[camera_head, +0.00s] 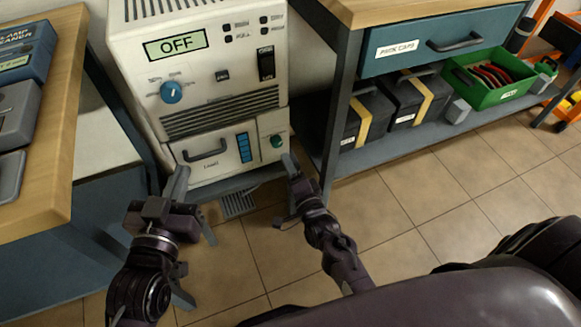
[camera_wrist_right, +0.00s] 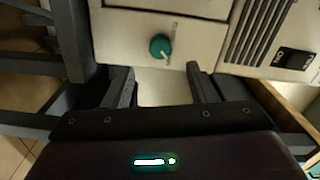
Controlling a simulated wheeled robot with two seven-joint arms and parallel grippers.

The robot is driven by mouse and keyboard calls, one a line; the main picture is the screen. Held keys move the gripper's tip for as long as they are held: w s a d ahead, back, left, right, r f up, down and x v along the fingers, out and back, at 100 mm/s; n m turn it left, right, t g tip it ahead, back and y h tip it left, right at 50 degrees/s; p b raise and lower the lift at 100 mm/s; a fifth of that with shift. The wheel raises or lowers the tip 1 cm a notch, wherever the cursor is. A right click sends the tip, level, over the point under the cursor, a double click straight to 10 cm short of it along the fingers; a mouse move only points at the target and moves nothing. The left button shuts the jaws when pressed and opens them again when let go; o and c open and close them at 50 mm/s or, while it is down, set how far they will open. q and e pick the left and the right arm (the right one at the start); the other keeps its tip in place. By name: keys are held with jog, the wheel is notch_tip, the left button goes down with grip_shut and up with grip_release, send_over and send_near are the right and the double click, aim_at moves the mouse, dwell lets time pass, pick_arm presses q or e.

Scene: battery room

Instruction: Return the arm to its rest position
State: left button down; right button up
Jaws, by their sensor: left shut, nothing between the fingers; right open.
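My left gripper (camera_head: 179,180) is at the lower left of the head view, in front of the white cabinet's lower left side. It is shut with nothing visible in it. My right gripper (camera_head: 290,167) is near the cabinet's lower right corner, just below a round green knob (camera_head: 277,141). In the right wrist view its two fingers (camera_wrist_right: 160,86) stand apart with nothing between them. The green knob (camera_wrist_right: 160,46) shows beyond the fingertips there, not gripped.
The white cabinet (camera_head: 205,70) has an "OFF" display, a blue dial (camera_head: 172,92) and a closed handled drawer (camera_head: 205,150). A wooden bench (camera_head: 55,110) stands left. A shelf (camera_head: 420,140) holding black batteries (camera_head: 418,98) and a green bin (camera_head: 490,96) stands right. Tiled floor lies open in front.

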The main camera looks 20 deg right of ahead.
pick_arm(q)
jog(key=shift+f, duration=0.3)
pick_arm(e)
jog(key=shift+s, duration=0.15)
